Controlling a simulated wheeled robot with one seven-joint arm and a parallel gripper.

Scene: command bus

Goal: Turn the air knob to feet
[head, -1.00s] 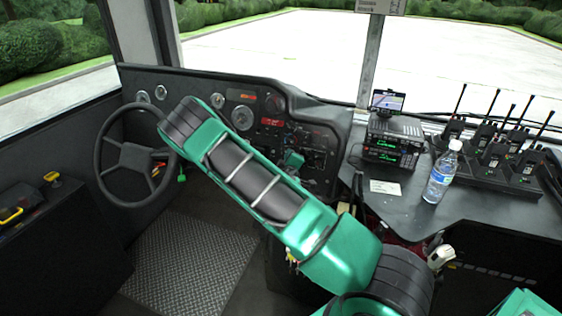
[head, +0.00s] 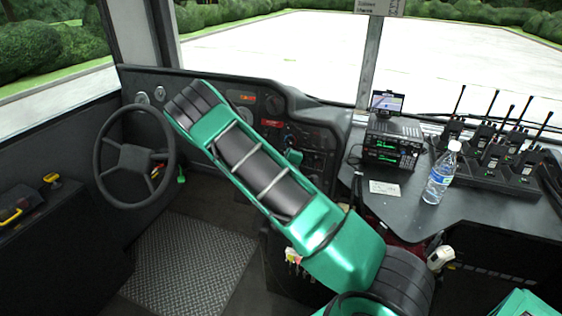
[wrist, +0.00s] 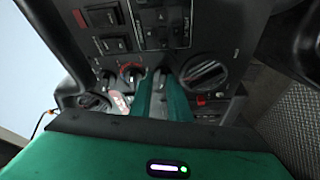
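In the wrist view my gripper (wrist: 160,82) points at the dashboard control panel, its two green fingers apart with a narrow gap between them. A small grey shape shows in that gap, too unclear to identify. To the right of the fingers is a large black rotary knob (wrist: 204,74) with a pale pointer line. To the left is a knob with a red-marked ring (wrist: 131,71). Which knob is the air knob is not clear, and no contact is clear. In the head view my gripper (head: 294,157) is mostly hidden behind my arm, near the panel.
Rocker switches (wrist: 112,30) sit above the knobs in the wrist view. In the head view the steering wheel (head: 134,155) stands left of my arm. A water bottle (head: 441,175) and several radios (head: 500,165) stand on the right-hand console (head: 400,210).

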